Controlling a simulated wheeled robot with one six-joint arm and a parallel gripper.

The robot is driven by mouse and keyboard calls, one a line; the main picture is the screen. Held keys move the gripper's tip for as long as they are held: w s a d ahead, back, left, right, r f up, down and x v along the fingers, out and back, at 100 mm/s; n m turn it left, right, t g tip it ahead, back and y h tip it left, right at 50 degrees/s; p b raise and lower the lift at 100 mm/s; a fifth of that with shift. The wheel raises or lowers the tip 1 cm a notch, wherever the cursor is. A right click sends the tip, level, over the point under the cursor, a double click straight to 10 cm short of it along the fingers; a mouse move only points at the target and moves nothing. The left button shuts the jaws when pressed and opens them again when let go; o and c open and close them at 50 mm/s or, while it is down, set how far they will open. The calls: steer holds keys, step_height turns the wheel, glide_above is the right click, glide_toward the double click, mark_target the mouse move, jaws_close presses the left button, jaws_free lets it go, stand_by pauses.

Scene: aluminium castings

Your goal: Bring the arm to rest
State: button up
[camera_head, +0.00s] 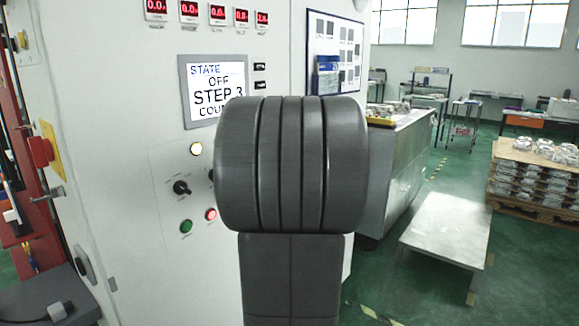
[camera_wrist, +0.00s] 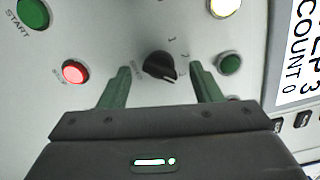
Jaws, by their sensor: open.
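My gripper (camera_wrist: 161,82) shows in the wrist view with its two green fingers apart and nothing held between them. It faces the control panel of a white machine (camera_head: 120,130). A black rotary knob (camera_wrist: 160,66) appears between and just beyond the fingertips; I cannot tell whether the fingers touch the panel. In the head view my dark arm stands in front of the panel and hides the gripper.
The panel has a lit red button (camera_wrist: 75,72), a green START button (camera_wrist: 33,14) and a screen (camera_head: 214,88) reading STATE OFF, STEP 3. A grey cabinet (camera_head: 395,165), low white table (camera_head: 447,230) and loaded pallet (camera_head: 535,205) stand right. Green floor lies open between.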

steer(key=shift+n+p, duration=2.6)
steer(key=shift+n, duration=2.8)
